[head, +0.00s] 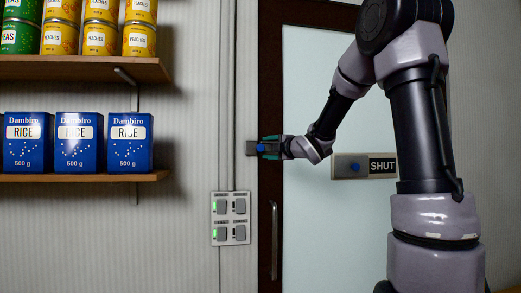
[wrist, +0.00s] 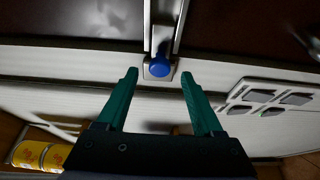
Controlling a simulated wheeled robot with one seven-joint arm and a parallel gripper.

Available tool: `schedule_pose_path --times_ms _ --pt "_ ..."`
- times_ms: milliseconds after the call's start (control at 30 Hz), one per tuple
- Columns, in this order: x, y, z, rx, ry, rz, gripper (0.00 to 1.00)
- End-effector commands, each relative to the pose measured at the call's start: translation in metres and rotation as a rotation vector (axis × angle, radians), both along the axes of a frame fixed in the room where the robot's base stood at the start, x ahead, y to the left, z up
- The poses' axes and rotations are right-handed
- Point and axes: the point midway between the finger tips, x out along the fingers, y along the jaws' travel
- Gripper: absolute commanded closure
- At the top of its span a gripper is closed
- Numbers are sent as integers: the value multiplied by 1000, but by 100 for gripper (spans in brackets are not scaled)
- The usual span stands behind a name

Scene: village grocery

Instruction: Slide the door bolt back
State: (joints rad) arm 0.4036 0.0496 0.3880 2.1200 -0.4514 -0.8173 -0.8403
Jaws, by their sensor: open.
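The door bolt shows as a grey metal bar and plate with a blue knob (wrist: 159,67) in the wrist view. In the head view the bolt's grey end (head: 251,148) juts left of the dark door frame, at mid height. My gripper (head: 268,147) reaches in from the right at the bolt and covers part of it. In the wrist view its two green fingers (wrist: 159,74) are apart, one on each side of the knob, with a gap to it on both sides. The door (head: 330,230) has a dark frame and a pale panel.
A sign reading SHUT (head: 382,166), on a plate with another blue knob, is on the door panel. A door handle (head: 274,240) is below the bolt. A switch panel (head: 231,218) is on the wall. Shelves with rice boxes (head: 78,143) and tins (head: 98,38) are left.

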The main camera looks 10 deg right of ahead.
Motion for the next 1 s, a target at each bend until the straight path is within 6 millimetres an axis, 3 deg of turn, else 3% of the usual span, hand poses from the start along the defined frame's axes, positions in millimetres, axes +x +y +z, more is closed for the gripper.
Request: schedule_pose_path --times_ms 100,300,667,700,867,1000 --pt "21 9 0 3 1 2 32" --pt "43 18 0 2 1 0 32" --pt "48 20 0 1 1 -1 32" --pt "48 20 0 1 1 -1 39" --pt "48 20 0 1 2 -1 100" --pt "48 20 0 1 2 -1 100"
